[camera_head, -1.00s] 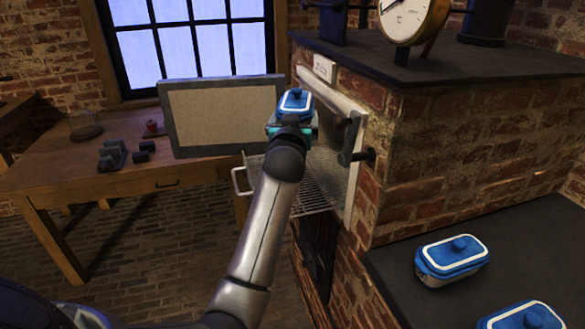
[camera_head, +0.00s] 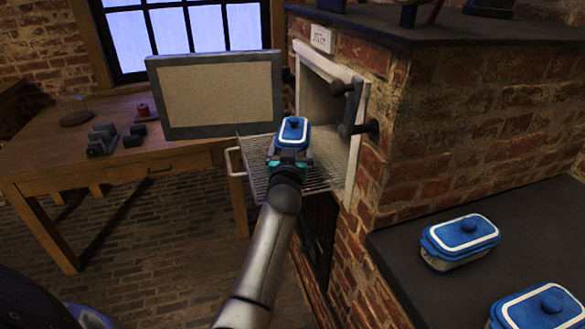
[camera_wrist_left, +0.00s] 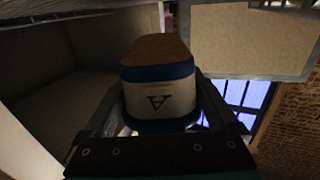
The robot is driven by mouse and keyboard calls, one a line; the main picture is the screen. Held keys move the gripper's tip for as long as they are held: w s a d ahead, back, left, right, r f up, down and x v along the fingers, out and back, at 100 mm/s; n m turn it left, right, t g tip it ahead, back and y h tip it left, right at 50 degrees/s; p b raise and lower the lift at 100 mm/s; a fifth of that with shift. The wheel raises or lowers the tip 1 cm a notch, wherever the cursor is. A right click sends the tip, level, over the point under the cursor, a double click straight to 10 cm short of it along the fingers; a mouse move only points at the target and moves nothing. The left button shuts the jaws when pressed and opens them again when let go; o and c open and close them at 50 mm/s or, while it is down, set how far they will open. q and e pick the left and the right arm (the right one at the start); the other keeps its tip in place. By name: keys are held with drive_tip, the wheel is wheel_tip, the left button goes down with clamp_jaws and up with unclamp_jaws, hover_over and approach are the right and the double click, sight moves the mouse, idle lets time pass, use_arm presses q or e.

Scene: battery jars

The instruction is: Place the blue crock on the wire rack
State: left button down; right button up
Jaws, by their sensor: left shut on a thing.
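The blue crock (camera_head: 293,131) has a blue lid with a white band and a knob. My left gripper (camera_head: 289,156) is shut on it, and in the head view it shows over the wire rack (camera_head: 322,166). I cannot tell whether the crock touches the rack. In the left wrist view the crock (camera_wrist_left: 158,87) sits between the two fingers, its pale side with a dark mark facing the camera. The wire rack sticks out of the open oven (camera_head: 325,105) in the brick wall. My right gripper is not in view.
Two more blue-lidded crocks, one (camera_head: 460,241) and another (camera_head: 541,308), stand on the dark counter (camera_head: 405,262) at right. The open oven door (camera_head: 215,93) stands left of the rack. A wooden table (camera_head: 100,172) with small dark blocks (camera_head: 102,140) is further left.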

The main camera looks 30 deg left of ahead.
use_arm(q)
drive_tip(key=shift+w+f+b, duration=0.1)
drive_tip(key=shift+f+b, duration=1)
drive_tip(key=shift+f, duration=1.15)
drive_tip(key=shift+r, duration=0.1)
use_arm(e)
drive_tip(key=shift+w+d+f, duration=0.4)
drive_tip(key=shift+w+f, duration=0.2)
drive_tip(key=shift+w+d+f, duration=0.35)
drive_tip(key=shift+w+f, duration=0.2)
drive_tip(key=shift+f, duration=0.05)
use_arm(q)
drive_tip(key=shift+c, duration=0.2)
unclamp_jaws()
drive_tip(key=shift+f, duration=0.4)
drive_tip(key=shift+o, duration=0.2)
drive_tip(key=shift+r, duration=0.1)
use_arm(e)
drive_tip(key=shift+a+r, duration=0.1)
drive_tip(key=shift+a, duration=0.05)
